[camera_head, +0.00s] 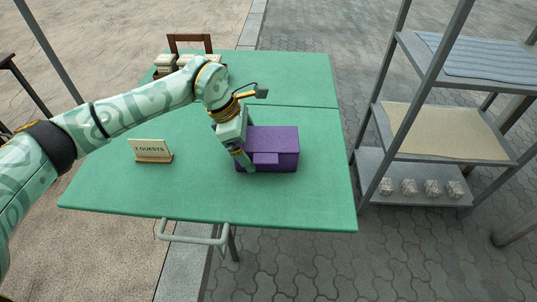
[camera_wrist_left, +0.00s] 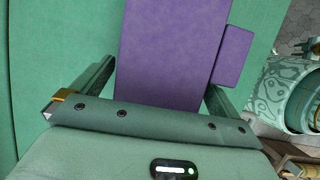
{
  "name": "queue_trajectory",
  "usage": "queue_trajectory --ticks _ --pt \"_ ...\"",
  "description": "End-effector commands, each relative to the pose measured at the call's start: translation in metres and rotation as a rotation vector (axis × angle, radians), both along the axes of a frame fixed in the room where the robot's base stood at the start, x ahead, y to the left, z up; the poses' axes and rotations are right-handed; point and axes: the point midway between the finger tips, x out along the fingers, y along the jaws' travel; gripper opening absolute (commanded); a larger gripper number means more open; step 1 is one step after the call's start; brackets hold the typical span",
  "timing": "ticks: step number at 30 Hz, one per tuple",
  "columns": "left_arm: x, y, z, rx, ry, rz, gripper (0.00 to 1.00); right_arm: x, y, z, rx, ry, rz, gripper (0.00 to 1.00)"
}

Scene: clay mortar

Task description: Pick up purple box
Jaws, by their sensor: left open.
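The purple box (camera_head: 277,142) stands on the green table (camera_head: 199,189), right of the table's middle. A smaller purple block juts from its near side. My left gripper (camera_head: 244,163) is at the box's left end, pointing down, partly in front of it. In the left wrist view the purple box (camera_wrist_left: 172,55) lies between the two spread fingers of the open gripper (camera_wrist_left: 158,85). I cannot tell whether either finger touches the box. My right gripper is in neither view.
A small sign reading "GUESTS" (camera_head: 151,151) stands on the table to the left. A brown wooden carrier (camera_head: 190,43) with pale blocks is at the back left. A metal shelf (camera_head: 430,160) with several wrapped lumps stands right of the table. The table's front right is clear.

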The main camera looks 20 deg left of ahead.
Motion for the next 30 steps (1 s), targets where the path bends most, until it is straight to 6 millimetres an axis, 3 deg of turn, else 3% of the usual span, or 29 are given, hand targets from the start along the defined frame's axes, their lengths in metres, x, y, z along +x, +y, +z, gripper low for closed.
queue_trajectory --ticks 1,3,11,17,18,26,30 --pt "0.001 -0.004 -0.016 -0.001 0.009 -0.003 1.00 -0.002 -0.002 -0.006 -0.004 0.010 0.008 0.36" --pt "0.002 -0.007 -0.021 -0.002 0.006 -0.003 1.00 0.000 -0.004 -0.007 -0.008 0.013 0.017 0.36" --pt "0.003 -0.008 -0.020 -0.001 0.000 -0.001 1.00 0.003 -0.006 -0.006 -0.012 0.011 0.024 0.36" --pt "0.003 -0.008 -0.020 -0.001 0.000 -0.001 0.50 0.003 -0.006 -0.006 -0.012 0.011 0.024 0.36" --pt "0.003 -0.008 -0.020 -0.001 0.001 0.000 0.48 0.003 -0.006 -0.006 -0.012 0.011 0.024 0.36" --pt "0.003 -0.008 -0.018 -0.001 -0.001 -0.001 0.48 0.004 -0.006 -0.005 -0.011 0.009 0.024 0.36" --pt "0.003 -0.008 -0.005 -0.002 -0.004 -0.001 0.48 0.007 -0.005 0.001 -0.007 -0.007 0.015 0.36"
